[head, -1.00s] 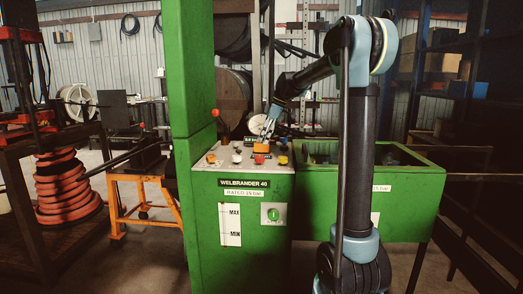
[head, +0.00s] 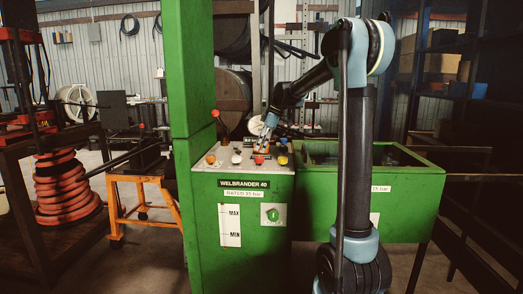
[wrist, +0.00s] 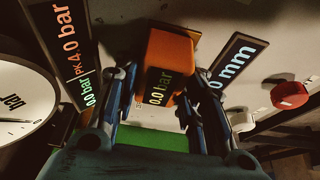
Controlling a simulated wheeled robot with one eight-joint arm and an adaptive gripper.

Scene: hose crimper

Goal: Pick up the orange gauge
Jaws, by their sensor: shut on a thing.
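The orange gauge (wrist: 172,62) is a small block with a dark face reading 0.0 bar. In the wrist view it sits between the fingers of my gripper (wrist: 155,92), which is shut on it. In the head view my gripper (head: 266,132) is over the top panel of the green machine (head: 205,220). At that size I cannot make out the gauge clearly there, or whether it touches the panel.
A round white dial (wrist: 22,105) is at left. A red button (wrist: 289,95) is at right. Several knobs, including an orange one (head: 211,160), dot the panel.

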